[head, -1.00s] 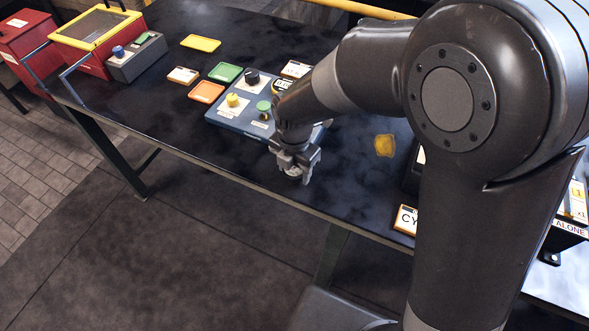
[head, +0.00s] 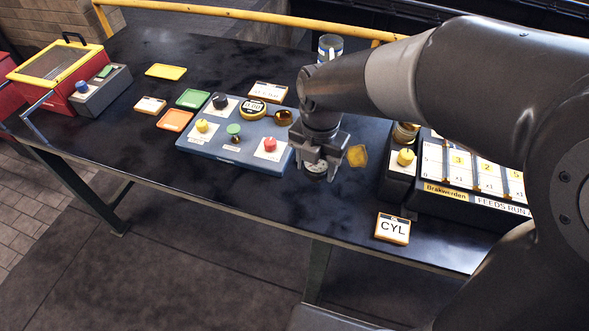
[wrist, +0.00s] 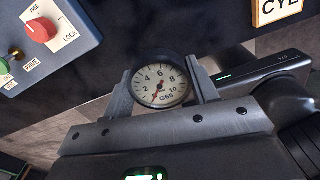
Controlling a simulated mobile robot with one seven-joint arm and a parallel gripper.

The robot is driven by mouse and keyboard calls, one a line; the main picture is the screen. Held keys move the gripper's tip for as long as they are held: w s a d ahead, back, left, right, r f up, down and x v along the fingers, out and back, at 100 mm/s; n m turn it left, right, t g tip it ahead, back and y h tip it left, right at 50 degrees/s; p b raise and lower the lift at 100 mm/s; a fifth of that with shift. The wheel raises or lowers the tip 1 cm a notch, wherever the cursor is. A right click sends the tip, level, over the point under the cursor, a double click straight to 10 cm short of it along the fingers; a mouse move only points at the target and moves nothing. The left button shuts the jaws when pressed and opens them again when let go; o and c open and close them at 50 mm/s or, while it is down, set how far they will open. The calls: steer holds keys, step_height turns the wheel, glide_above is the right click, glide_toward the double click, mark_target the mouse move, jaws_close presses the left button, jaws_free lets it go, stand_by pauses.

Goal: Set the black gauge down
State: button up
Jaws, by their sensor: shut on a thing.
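The black gauge shows in the wrist view as a round cream dial (wrist: 159,84) with a red needle and the mark G65. My gripper (wrist: 162,92) is shut on it, one finger on each side. In the head view my gripper (head: 318,165) is over the table's front part, just right of the blue panel.
The blue panel (head: 222,148) with knobs is at left of the gripper. A yellow piece (head: 357,156) lies close on the right. A CYL plate (head: 393,229) and a black Brakwerden unit (head: 433,187) are further right. Bare dark tabletop (head: 270,205) lies in front.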

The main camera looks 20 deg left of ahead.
steer(key=shift+w+d+r, duration=0.25)
steer(key=shift+w+d, duration=0.05)
steer(key=w, duration=2.7)
step_height(320, 180, down, 5)
steer(key=shift+w+f, duration=0.1)
steer(key=shift+f, duration=2.7)
steer(key=shift+d, duration=0.1)
steer(key=o, duration=1.1)
steer(key=shift+f, duration=0.15)
steer(key=shift+c, duration=0.2)
